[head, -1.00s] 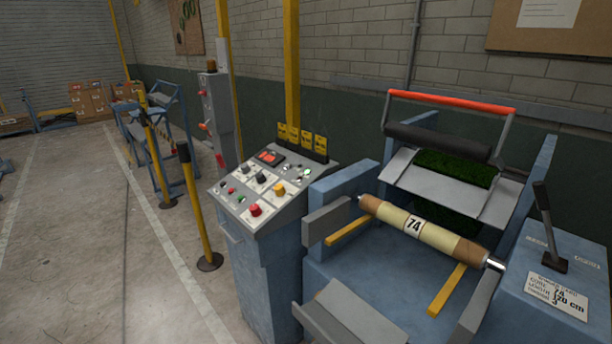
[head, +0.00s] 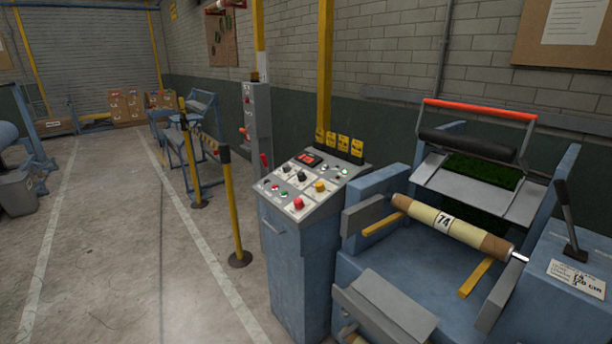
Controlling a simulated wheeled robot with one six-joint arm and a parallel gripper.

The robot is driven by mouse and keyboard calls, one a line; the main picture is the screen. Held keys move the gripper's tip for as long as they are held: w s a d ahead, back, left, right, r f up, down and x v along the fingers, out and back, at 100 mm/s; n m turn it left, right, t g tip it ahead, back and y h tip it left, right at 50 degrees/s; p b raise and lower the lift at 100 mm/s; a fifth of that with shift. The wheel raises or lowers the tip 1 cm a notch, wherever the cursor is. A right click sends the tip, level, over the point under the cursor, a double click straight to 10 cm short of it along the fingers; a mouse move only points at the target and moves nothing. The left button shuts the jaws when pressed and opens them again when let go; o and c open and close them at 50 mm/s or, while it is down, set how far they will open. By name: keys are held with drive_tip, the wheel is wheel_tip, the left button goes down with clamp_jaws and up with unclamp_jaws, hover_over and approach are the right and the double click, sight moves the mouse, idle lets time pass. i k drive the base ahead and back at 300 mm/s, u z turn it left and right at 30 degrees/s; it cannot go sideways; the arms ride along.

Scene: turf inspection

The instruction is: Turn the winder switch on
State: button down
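The control console (head: 290,255) stands just left of the winder, with a sloped grey panel on top. The winder (head: 400,240) holds a cream and brown core roll (head: 443,219) marked 74. My gripper is not in view.
A yellow post (head: 232,205) on a round base stands left of the console. A grey cabinet (head: 257,122) is behind it. A black lever (head: 568,215) and a card (head: 577,277) are on the winder's right side. The floor at left (head: 110,260) is clear.

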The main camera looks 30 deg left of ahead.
sight(298, 204)
drive_tip(key=u, duration=1.6)
drive_tip(key=k, duration=0.7)
drive_tip(key=z, duration=0.9)
drive_tip(key=i, duration=1)
drive_tip(key=u, duration=1.55)
